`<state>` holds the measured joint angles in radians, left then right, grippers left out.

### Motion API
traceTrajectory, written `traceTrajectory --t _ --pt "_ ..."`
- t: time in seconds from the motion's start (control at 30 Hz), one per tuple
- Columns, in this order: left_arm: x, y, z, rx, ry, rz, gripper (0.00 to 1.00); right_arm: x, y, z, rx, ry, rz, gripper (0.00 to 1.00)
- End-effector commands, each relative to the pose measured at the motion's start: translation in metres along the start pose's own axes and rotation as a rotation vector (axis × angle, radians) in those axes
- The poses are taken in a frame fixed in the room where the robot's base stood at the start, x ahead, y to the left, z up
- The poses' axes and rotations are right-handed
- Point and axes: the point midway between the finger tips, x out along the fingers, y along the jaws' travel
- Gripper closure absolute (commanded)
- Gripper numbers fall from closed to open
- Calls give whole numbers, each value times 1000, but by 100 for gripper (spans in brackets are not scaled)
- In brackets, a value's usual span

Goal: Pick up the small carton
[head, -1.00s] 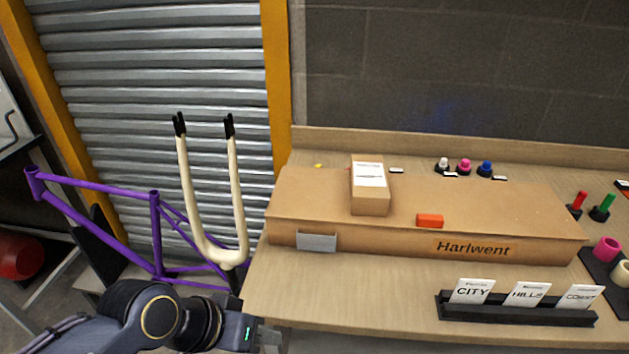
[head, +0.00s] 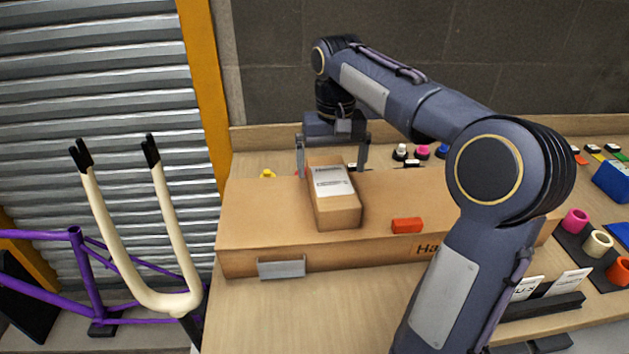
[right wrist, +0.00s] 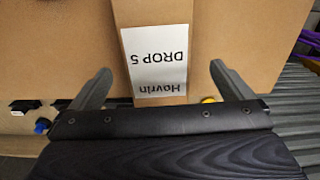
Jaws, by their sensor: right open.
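The small carton (head: 338,212) is a brown box with a white label on top. It lies on the large flat "Harlwent" box (head: 265,235). In the right wrist view the carton (right wrist: 203,45) shows its label, reading "Havrin DROP 5", between the two fingers. My right gripper (head: 332,174) is open, pointing down at the carton's far end, one finger on each side. In the right wrist view gaps show between the carton and both fingers of the gripper (right wrist: 155,80). My left gripper is not in view.
An orange block (head: 407,226) lies on the large box, right of the carton. A grey clip-like piece (head: 282,268) is at its front. Knobs (head: 422,152) stand behind it. A card holder (head: 545,305) and coloured rings (head: 598,243) are at right. A cream fork (head: 170,300) stands at left.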

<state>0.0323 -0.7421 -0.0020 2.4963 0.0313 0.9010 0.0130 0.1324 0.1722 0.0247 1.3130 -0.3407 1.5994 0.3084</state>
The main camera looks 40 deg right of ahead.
Motion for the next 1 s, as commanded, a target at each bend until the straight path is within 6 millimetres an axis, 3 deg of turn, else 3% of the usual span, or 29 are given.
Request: traceTrajectory --t 0.37,0.6,0.93,1.0 --pt "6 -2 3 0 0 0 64 36 3 -7 19 -14 18 0" --pt "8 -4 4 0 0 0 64 71 4 -6 18 -13 17 0" --pt "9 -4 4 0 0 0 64 78 4 -6 18 -10 16 0" --pt "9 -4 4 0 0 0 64 78 4 -6 18 -10 16 9"
